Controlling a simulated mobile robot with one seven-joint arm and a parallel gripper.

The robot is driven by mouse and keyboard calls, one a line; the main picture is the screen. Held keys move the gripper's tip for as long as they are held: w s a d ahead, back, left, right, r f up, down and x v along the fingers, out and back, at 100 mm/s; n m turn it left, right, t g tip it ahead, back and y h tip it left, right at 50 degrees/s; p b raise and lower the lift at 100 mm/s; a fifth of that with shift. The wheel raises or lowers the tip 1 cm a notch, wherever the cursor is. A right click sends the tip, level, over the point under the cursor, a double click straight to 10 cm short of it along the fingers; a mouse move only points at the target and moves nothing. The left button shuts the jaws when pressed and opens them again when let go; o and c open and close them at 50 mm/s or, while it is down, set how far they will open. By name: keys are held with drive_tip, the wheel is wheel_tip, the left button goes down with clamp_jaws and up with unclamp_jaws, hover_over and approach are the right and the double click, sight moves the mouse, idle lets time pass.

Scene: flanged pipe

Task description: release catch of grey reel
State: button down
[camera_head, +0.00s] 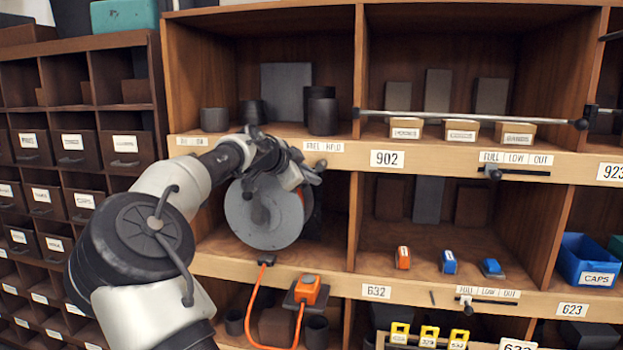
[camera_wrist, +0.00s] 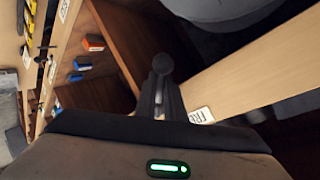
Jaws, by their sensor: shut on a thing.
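The grey reel (camera_head: 262,215) stands in the cubby under the shelf edge, with an orange rim showing at its right side. A label reading FREE and HELD (camera_head: 323,146) is on the shelf edge above it. My gripper (camera_head: 313,174) is at the shelf edge just below this label, in front of the reel's upper right. In the wrist view my gripper (camera_wrist: 160,100) is shut on the catch, whose dark round knob (camera_wrist: 163,63) shows at the fingertips. The rest of the catch is hidden by the fingers. The reel (camera_wrist: 220,12) also shows at the top there.
An orange cable (camera_head: 256,312) hangs below the reel to an orange plug box (camera_head: 307,289). A horizontal rod (camera_head: 470,118) crosses the upper right cubby. Sliders with knobs (camera_head: 494,173) jut from the shelf edge at right. Drawers (camera_head: 75,147) stand at left.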

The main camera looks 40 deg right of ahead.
drive_tip(key=c, duration=2.1)
unclamp_jaws()
drive_tip(key=b+v, duration=0.2)
drive_tip(key=v, duration=1.5)
drive_tip(key=shift+a+r, duration=0.15)
drive_tip(key=shift+r, duration=0.05)
